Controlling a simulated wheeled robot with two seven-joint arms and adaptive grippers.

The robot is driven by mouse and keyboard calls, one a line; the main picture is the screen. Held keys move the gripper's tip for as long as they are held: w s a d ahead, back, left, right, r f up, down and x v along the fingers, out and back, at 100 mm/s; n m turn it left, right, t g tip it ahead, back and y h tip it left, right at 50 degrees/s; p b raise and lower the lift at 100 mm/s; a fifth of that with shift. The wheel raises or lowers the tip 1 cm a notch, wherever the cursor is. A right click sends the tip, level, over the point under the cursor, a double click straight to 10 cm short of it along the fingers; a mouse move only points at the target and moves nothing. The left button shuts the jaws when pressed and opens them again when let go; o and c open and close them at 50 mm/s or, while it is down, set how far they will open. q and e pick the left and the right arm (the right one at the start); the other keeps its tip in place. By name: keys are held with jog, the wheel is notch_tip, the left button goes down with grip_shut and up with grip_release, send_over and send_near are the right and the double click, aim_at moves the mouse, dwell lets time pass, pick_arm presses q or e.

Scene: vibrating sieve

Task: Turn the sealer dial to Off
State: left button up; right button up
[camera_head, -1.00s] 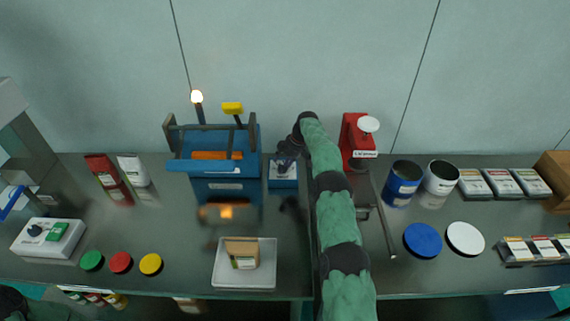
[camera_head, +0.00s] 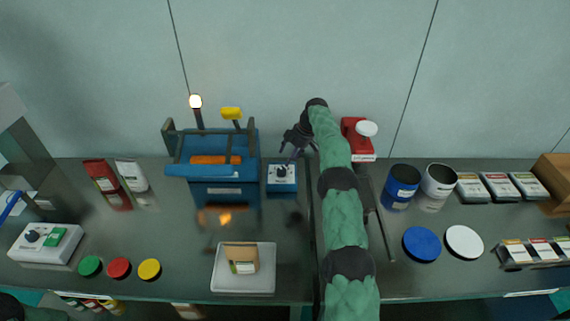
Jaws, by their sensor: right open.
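A small blue and white box with a black dial (camera_head: 281,172) stands right of the blue machine. A white box (camera_head: 58,248) at the far left carries another black dial (camera_head: 33,235) and a green switch; I cannot tell by a label which dial is the sealer's. My right gripper (camera_head: 288,153) is open and empty, above and slightly right of the blue box's dial, apart from it. The dial settings are too small to read. My left gripper is out of view.
The blue machine (camera_head: 220,190) with a lit lamp stands left of the blue box. A red device (camera_head: 352,135) stands behind my right arm. A white tray (camera_head: 244,286) holds a tan pack. Cans (camera_head: 403,186) and lids (camera_head: 421,243) lie on the right.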

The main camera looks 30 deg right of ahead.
jog(key=shift+v, duration=2)
jog(key=m+h+b, duration=0.2)
jog(key=m+h, duration=0.5)
jog(key=m, duration=1.3)
send_near(281, 169)
jog(key=b+x, duration=0.1)
jog(key=x, duration=0.8)
jog(key=shift+s, duration=0.1)
jog(key=shift+r, duration=0.1)
jog(key=c, duration=1.1)
